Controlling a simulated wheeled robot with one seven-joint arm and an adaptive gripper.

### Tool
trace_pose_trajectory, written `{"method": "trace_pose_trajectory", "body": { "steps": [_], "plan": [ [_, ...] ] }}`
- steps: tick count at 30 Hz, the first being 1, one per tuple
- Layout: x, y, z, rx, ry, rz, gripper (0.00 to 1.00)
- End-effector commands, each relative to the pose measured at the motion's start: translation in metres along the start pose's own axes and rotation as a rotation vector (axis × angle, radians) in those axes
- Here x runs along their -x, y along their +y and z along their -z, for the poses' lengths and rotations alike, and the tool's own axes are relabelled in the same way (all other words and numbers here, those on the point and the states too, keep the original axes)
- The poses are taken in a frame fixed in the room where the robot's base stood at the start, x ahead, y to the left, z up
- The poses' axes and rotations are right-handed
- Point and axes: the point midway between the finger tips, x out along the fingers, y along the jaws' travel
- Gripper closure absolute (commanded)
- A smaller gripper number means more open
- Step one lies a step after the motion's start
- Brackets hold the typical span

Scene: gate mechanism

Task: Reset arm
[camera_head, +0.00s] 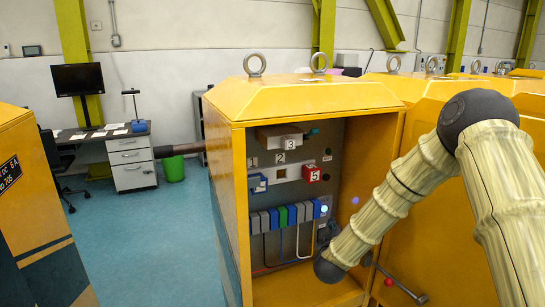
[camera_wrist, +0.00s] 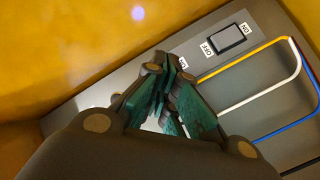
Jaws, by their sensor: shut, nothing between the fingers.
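My arm reaches from the right in the head view into the open yellow cabinet (camera_head: 238,170). Whether the fingertips touch the panel cannot be told.
The panel carries a red block marked 5 (camera_head: 311,173) and a row of blue, green and grey blocks (camera_head: 283,217). Yellow, white and blue wires (camera_wrist: 272,93) loop beside the switch. Yellow cabinet walls close around my gripper. Blue floor (camera_head: 150,240) lies open at left.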

Motion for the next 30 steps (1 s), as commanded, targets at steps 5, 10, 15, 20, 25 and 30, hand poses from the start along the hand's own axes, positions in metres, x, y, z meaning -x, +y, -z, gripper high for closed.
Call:
{"method": "trace_pose_trajectory", "body": {
  "steps": [5,10,15,20,25,30],
  "plan": [
    [0.046,-0.07,-0.069,-0.069,-0.083,0.194,1.0],
    [0.1,-0.122,-0.133,-0.141,-0.198,0.357,1.0],
    [0.164,-0.161,-0.196,-0.211,-0.346,0.497,1.0],
    [0.233,-0.186,-0.254,-0.271,-0.516,0.606,1.0],
    [0.313,-0.198,-0.31,-0.327,-0.723,0.692,1.0],
    [0.397,-0.196,-0.357,-0.37,-0.95,0.74,1.0]
  ]
}}
